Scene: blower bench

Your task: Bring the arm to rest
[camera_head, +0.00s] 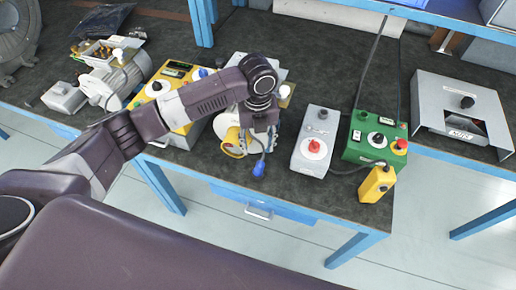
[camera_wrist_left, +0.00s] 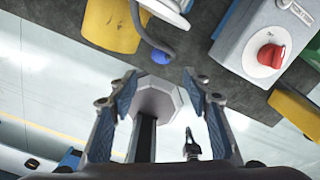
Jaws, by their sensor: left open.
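My left arm reaches in from the left in the head view. Its left gripper (camera_head: 262,140) points down at the front of the bench (camera_head: 345,205), partly covering a yellow and white device (camera_head: 233,137) with a blue plug (camera_head: 258,169) on a cable. In the left wrist view the gripper's two fingers (camera_wrist_left: 157,85) are spread, with nothing gripped between them. The blue plug (camera_wrist_left: 163,57) shows beyond the fingertips. A grey octagonal piece on a dark post (camera_wrist_left: 155,97) appears between the fingers; I cannot tell what it belongs to. My right gripper is out of view.
Close to the gripper's right stands a grey box with a red knob (camera_head: 313,145). Further right are a green control box (camera_head: 374,137), a yellow hand unit (camera_head: 377,184) and a grey housing (camera_head: 462,108). A yellow control box (camera_head: 174,88) and a motor (camera_head: 113,80) stand left.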

